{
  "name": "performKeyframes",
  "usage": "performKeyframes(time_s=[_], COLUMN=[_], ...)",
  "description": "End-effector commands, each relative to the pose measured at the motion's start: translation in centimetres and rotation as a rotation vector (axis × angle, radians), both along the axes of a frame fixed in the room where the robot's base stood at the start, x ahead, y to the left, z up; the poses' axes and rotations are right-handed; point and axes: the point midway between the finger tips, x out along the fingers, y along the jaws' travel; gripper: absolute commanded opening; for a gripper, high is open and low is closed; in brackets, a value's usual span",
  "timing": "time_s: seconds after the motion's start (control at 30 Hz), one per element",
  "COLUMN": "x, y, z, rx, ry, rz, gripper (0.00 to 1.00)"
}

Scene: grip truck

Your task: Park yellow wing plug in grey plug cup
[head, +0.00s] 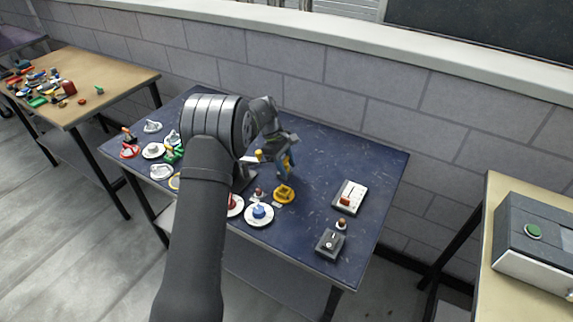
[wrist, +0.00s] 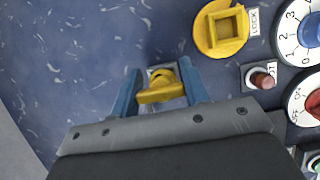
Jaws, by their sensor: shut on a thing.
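The yellow wing plug (wrist: 160,91) is between the two blue fingers of my gripper (wrist: 160,94) in the wrist view, which are shut on it. In the head view my gripper (head: 285,170) points down low over the blue table, with a bit of yellow at its fingers. Grey edges of what looks like the grey plug cup (wrist: 152,70) show just behind and around the plug in the wrist view. The plug hides most of it. I cannot tell whether the plug is inside it or just above. The cup is not distinguishable in the head view.
A yellow square socket marked LOCK (wrist: 222,28) stands beside my gripper. A blue dial (head: 259,212), a red knob (head: 233,203) and a small red-brown button (wrist: 263,79) are near it. A white switch panel (head: 349,197) and a dark box (head: 330,243) are to the right.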

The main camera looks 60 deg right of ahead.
Motion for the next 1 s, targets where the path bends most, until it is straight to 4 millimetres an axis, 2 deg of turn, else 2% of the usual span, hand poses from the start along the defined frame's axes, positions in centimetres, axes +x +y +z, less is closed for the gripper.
performKeyframes(time_s=[0.17, 1.0], x=[0.2, 0.1], y=[0.2, 0.1], z=[0.1, 4.9], rx=[0.004, 0.001], ry=[-0.001, 0.000], rz=[0.001, 0.001], gripper=[0.17, 0.17])
